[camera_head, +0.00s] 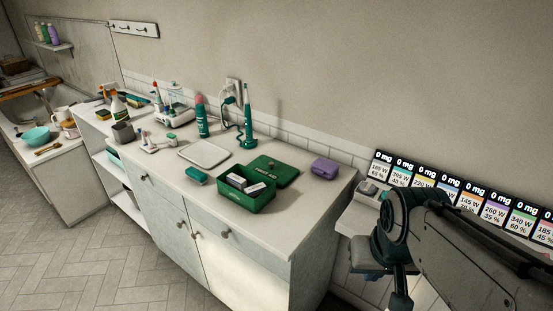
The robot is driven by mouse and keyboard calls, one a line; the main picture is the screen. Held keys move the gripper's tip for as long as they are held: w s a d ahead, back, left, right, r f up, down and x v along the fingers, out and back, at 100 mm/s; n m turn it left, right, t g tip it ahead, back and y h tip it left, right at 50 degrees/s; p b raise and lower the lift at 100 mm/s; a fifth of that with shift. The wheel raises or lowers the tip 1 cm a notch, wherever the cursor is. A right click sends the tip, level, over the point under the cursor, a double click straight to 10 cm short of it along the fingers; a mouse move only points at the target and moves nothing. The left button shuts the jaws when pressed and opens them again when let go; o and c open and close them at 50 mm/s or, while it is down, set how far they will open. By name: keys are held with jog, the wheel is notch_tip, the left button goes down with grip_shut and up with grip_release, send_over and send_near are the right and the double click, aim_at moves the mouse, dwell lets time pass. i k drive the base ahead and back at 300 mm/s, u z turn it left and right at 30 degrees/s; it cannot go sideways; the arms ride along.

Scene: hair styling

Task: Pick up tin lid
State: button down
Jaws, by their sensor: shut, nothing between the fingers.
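The tin lid (286,176) is a flat dark green plate with pale lettering. It lies on the cabinet top, just behind and right of the open green tin (262,203). Small white and dark boxes (257,188) sit in the tin. My arm comes in from the right edge and bends down beyond the cabinet's right end. My gripper (401,298) points down at the bottom edge, dark and partly cut off. It looks shut and empty, well to the right of the lid and apart from it.
A purple case (325,170) lies right of the lid. A pale tray (204,153), a teal box (196,175), a spray can (201,118) and a teal corded tool (246,125) stand to the left and behind. The cabinet top's front right corner (310,215) is clear.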

aim_at(282, 174)
jog(key=u, duration=2.45)
jog(key=i, duration=2.1)
jog(key=z, duration=3.4)
jog(key=i, duration=0.2)
jog(key=z, duration=0.15)
